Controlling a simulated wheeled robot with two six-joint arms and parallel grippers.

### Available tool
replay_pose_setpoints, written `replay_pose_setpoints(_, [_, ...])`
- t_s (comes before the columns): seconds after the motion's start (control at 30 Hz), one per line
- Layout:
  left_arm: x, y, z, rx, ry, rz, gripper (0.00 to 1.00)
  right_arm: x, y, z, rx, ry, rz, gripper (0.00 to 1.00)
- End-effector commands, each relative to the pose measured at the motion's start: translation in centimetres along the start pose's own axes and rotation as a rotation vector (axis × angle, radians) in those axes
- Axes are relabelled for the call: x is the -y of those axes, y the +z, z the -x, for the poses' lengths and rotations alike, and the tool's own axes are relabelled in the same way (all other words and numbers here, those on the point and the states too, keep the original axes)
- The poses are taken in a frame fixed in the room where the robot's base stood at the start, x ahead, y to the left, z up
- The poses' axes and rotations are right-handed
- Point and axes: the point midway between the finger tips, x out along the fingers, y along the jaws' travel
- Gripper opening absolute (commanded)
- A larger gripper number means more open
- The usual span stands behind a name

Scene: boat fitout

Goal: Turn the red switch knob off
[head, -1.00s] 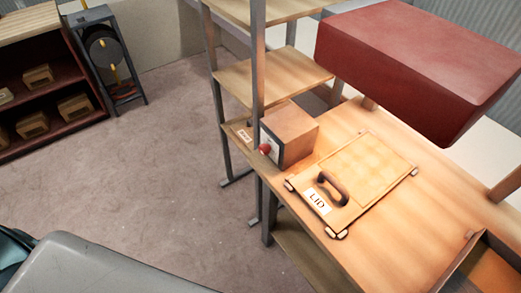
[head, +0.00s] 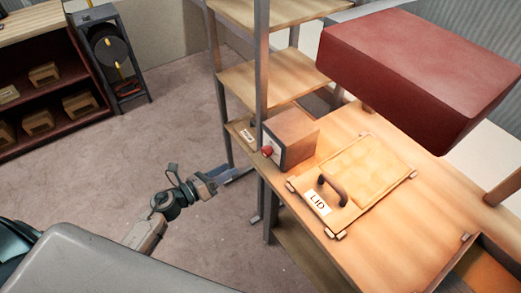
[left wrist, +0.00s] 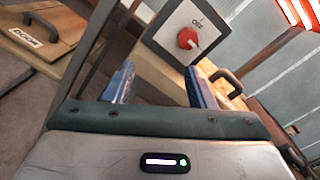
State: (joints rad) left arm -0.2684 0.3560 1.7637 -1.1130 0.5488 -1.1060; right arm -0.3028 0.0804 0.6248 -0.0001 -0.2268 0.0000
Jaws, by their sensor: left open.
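The red switch knob (head: 267,151) sits on the left-facing front of a box (head: 294,140) with a brown top, on the wooden bench. My right gripper is not in view.
A lid (head: 362,182) with a dark handle lies on the bench right of the switch box. A large red block (head: 410,65) overhangs the bench. Open floor (head: 120,180) lies to the left.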

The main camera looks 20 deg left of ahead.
Motion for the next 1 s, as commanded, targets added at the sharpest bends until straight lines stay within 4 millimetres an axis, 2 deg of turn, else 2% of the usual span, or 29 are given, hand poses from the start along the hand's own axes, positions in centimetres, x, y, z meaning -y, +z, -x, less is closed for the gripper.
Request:
replay_pose_setpoints(0.03, [1.6, 1.0, -0.2, -0.012, -0.039, -0.086, 0.50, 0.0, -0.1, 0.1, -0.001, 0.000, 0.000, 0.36])
replay_pose_setpoints(0.1, [3.0, 1.6, -0.4, -0.026, -0.074, -0.170, 0.50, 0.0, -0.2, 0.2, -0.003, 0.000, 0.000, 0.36])
replay_pose_setpoints(0.2, [3.8, 2.0, -0.7, -0.033, -0.095, -0.219, 0.50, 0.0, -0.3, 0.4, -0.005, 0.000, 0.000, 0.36])
replay_pose_setpoints(0.37, [4.1, 2.1, -2.5, -0.029, -0.094, -0.219, 0.50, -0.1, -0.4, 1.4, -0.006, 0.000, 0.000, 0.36])
replay_pose_setpoints(0.7, [4.7, 1.8, -8.8, -0.030, -0.093, -0.215, 0.50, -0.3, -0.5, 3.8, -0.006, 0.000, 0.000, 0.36])
replay_pose_setpoints(0.83, [4.7, 1.6, -10.3, -0.032, -0.093, -0.214, 0.50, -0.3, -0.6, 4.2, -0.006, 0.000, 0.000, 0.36])
replay_pose_setpoints(1.0, [4.7, 1.5, -11.2, -0.033, -0.093, -0.216, 0.50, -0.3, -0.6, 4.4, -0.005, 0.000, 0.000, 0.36])
